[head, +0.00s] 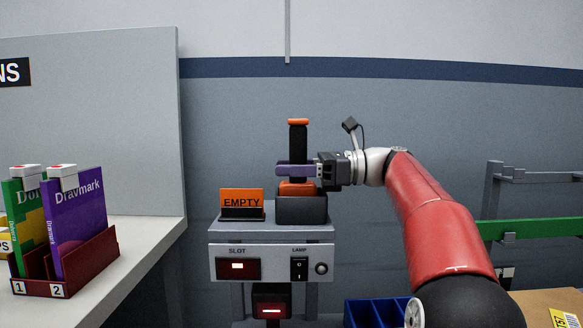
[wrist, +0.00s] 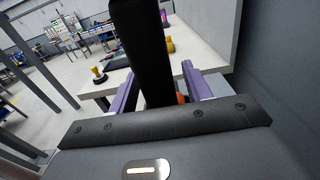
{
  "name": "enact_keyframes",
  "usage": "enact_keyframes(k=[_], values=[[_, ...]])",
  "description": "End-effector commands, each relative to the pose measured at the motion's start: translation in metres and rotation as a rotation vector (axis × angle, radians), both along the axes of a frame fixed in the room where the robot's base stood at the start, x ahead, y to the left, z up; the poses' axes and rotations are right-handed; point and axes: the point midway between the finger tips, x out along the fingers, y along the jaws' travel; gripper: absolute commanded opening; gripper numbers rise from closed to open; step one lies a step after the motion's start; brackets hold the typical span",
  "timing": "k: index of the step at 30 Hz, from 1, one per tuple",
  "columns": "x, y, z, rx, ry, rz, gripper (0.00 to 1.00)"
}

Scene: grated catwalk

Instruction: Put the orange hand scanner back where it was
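The orange hand scanner (head: 298,137) stands upright, with a black handle, an orange cap and an orange lower body. Its lower body (head: 297,188) sits in a dark grey open-topped holder (head: 301,209) on a grey stand. My gripper (head: 283,170) reaches in from the right, its purple fingers at the lower handle, just above the orange body. In the wrist view, the black handle (wrist: 150,50) stands between the two fingers, with a visible gap on the right side. The gripper looks open around the handle. The scanner's bottom is hidden inside the holder.
An orange EMPTY card (head: 241,199) stands left of the holder. Below is a panel (head: 271,263) with a SLOT display and LAMP switch. A counter at left bears a red rack (head: 70,272) with green and purple books. Blue bins (head: 371,313) and a cardboard box (head: 549,305) are lower right.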

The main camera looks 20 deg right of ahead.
Motion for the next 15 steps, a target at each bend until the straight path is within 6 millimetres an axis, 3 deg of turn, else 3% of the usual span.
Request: enact_keyframes(k=[11,15], values=[[0.000,0.000,-0.003,0.000,-0.001,0.000,0.49],[-0.008,-0.022,0.002,0.000,0.001,-0.004,0.49]])
